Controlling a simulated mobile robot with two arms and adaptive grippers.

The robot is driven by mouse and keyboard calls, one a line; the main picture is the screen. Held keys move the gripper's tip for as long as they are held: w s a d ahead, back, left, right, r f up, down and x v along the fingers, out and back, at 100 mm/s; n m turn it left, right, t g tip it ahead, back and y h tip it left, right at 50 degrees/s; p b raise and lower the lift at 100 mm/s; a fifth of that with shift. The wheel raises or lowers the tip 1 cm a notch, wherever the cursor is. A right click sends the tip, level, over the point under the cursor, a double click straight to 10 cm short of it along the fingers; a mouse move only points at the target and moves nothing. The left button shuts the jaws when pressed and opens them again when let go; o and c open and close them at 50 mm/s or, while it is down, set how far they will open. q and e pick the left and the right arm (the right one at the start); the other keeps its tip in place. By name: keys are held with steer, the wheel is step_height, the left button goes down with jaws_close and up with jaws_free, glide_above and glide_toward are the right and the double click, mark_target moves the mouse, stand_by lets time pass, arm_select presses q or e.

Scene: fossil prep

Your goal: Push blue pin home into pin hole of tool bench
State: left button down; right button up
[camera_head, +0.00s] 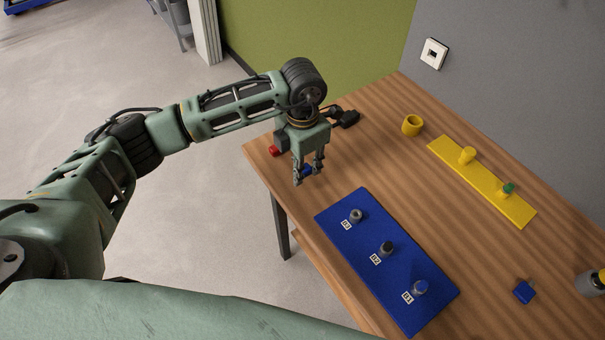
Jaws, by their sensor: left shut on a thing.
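My left gripper (308,178) points down over the table's near left edge. It is shut on a small blue piece (306,171), which is mostly hidden by the fingers; I take it for the blue pin. A blue board (335,232) lies on the wooden tool bench (450,245), below and to the right of the gripper. Socket 01 has a blue top, and 02 looks dark on top. The held piece is apart from all of them.
A yellow strip (485,187) with a yellow peg (467,156) and a green-topped peg (507,189) lies at the back right. A yellow ring-like cup (412,125), a blue block (524,292) and a red item (274,151) stand around. The bench middle is clear.

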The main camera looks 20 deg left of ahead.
arm_select(q)
steer(key=s+d+r+b, duration=0.3)
steer(key=d+r, duration=0.4)
steer(key=d, duration=0.4)
steer(key=shift+d+r+b, duration=0.15)
steer(key=shift+r+b, duration=0.25)
steer(key=shift+b, duration=0.2)
steer(key=shift+s, duration=0.1)
steer(key=c, duration=2.2)
jaws_free()
jaws_close()
